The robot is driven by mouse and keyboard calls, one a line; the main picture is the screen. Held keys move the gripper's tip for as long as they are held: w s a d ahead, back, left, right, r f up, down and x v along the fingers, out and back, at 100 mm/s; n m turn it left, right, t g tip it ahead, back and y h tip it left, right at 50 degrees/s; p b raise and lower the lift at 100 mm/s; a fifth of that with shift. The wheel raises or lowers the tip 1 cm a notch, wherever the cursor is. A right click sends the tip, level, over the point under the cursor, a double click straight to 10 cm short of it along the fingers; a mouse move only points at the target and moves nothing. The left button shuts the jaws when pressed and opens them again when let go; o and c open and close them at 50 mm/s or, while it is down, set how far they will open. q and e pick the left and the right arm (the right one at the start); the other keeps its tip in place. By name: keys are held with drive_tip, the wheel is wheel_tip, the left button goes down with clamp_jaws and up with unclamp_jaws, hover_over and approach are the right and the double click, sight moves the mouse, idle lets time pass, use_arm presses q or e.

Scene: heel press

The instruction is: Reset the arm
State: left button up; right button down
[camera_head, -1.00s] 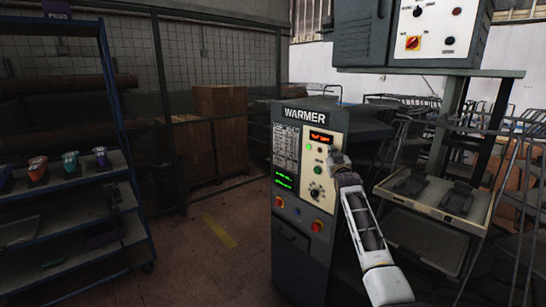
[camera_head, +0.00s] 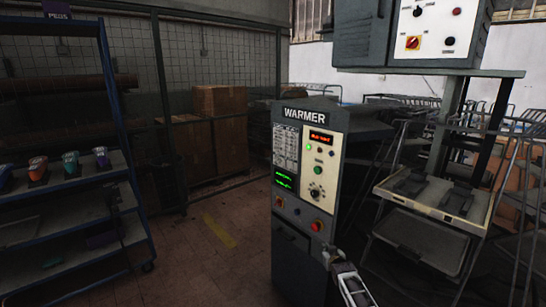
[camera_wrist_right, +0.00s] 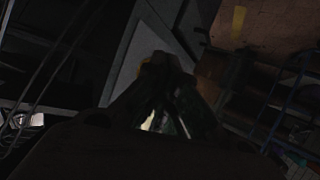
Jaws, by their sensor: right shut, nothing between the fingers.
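My right gripper (camera_head: 330,256) is low at the front right of the warmer cabinet, below its panel knobs; whether it touches the cabinet I cannot tell. In the right wrist view its dark fingers (camera_wrist_right: 160,95) come together, shut and empty. The warmer (camera_head: 308,160) is a grey upright cabinet with a pale control panel, a lit red display, a green screen, a dial and red buttons. My left gripper does not show in either view.
A blue shelf rack (camera_head: 128,130) with several colored pieces stands at the left. A tray (camera_head: 468,207) with two dark plates sits at the right under a grey control box (camera_head: 440,38). Cardboard boxes (camera_head: 220,100) stand behind. The floor between rack and warmer is clear.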

drive_tip(key=s+d+f+g, duration=0.3)
drive_tip(key=s+f+g, duration=0.3)
drive_tip(key=s+f, duration=2.8)
drive_tip(key=s+f+g, duration=0.2)
drive_tip(key=s+f, duration=0.2)
drive_tip(key=s, duration=1)
drive_tip(key=s+d+f+g, duration=0.1)
drive_tip(key=s+f, duration=0.4)
drive_tip(key=s, duration=0.9)
drive_tip(key=s+f+g, duration=0.3)
drive_tip(key=s+f, duration=0.2)
drive_tip(key=s, duration=1)
drive_tip(key=shift+d+n+h, duration=0.2)
drive_tip(key=shift+n+h, duration=0.1)
drive_tip(key=shift+n, duration=0.1)
